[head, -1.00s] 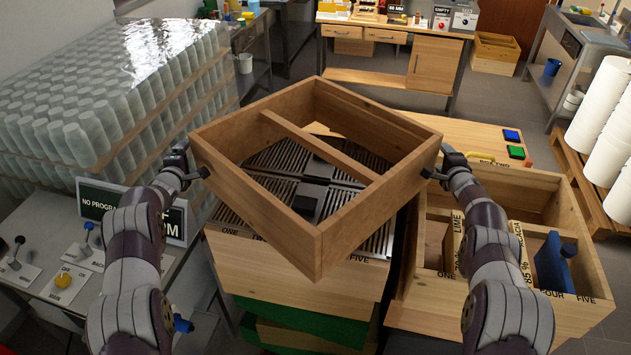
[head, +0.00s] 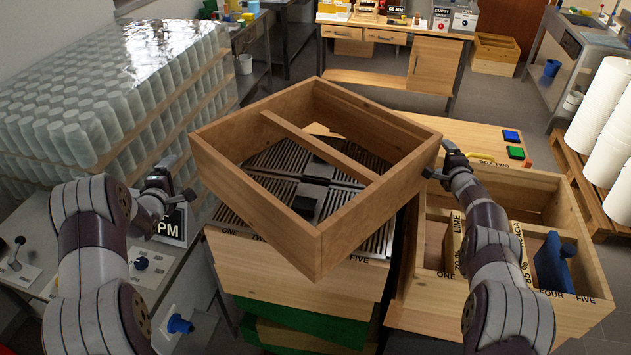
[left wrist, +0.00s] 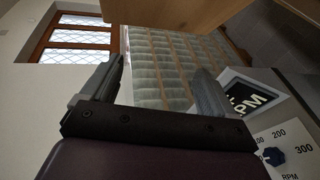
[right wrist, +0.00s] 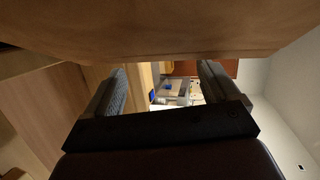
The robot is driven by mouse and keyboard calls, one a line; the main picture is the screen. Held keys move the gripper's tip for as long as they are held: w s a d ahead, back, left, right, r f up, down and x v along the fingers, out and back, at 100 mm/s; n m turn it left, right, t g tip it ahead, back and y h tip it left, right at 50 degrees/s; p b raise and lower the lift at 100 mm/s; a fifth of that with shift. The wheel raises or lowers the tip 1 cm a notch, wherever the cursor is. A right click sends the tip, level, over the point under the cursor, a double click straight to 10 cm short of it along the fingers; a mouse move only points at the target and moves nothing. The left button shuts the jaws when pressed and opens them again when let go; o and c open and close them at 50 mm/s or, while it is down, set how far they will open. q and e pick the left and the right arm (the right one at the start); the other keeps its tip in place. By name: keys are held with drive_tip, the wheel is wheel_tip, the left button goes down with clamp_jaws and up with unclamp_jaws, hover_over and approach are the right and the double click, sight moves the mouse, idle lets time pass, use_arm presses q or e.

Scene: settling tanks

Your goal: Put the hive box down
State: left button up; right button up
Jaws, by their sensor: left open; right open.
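The hive box (head: 365,229), an open brown wooden frame with one crossbar, sits turned cornerwise over the slatted top of a pale wooden stack (head: 290,268). Its near corner juts past the stack's front edge. Its underside contact is hidden. My left gripper (head: 180,177) is open and empty, apart from the box's left corner; the box's wall shows at the top of the left wrist view (left wrist: 165,12). My right gripper (head: 438,160) is open beside the box's right corner, very close to it; the box wall fills the top of the right wrist view (right wrist: 160,30).
A pale crate (head: 420,285) with frames and a blue item (head: 553,262) stands at right. Wrapped stacks of clear jars (head: 90,100) stand at left, above a panel with knobs and an RPM sign (head: 170,226). White rolls (head: 605,105) stand on a pallet at far right.

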drive_tip(key=v, duration=1.2)
drive_tip(key=shift+f, duration=0.1)
